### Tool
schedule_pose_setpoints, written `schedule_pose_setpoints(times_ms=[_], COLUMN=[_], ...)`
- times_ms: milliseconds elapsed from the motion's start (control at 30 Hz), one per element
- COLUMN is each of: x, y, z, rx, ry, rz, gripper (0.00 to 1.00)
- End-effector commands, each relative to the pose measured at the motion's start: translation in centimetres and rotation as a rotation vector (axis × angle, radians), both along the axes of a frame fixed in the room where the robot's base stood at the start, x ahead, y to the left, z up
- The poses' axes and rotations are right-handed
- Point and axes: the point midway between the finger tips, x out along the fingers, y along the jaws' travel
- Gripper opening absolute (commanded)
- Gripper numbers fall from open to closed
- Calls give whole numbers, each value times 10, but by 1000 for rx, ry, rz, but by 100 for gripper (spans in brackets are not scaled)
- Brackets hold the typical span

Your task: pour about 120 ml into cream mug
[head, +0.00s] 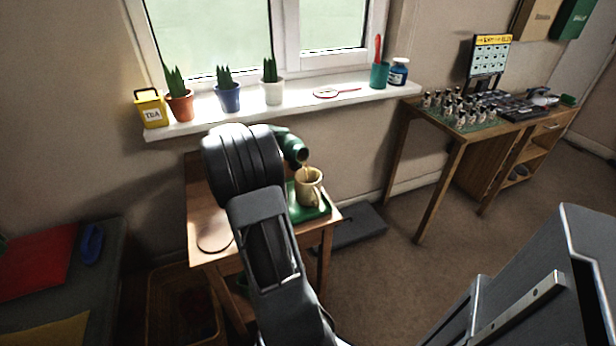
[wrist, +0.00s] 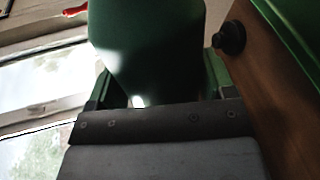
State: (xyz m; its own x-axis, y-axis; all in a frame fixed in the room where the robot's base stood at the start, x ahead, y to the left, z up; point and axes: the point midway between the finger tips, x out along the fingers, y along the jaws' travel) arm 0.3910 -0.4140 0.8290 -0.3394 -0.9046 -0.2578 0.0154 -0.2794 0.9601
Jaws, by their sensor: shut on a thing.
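The cream mug (head: 309,190) stands upright on a green tray (head: 312,212) on the small wooden table (head: 205,215). A green container (head: 288,141) is tipped above it, its dark mouth facing down and right. A thin brownish stream runs from the mouth into the mug. The level inside the mug cannot be made out. In the wrist view, the container (wrist: 147,45) fills the top middle, and my gripper (wrist: 160,92) is shut on it. In the head view my arm hides the gripper and most of the container.
The windowsill (head: 295,107) behind holds a yellow tea tin (head: 151,109), potted plants (head: 228,95) and a teal cup (head: 379,76). A cluttered desk (head: 450,138) stands to the right. The wrist view shows a dark knob (wrist: 229,38) on a wooden face close by.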

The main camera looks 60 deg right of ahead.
Motion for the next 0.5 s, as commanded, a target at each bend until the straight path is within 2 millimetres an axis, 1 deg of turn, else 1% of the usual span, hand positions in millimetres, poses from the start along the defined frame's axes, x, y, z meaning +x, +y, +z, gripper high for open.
schedule_pose_setpoints(times_ms=[500], x=[1], y=[0], z=[1], rx=[-10], ry=[-24], rz=[0], gripper=[32])
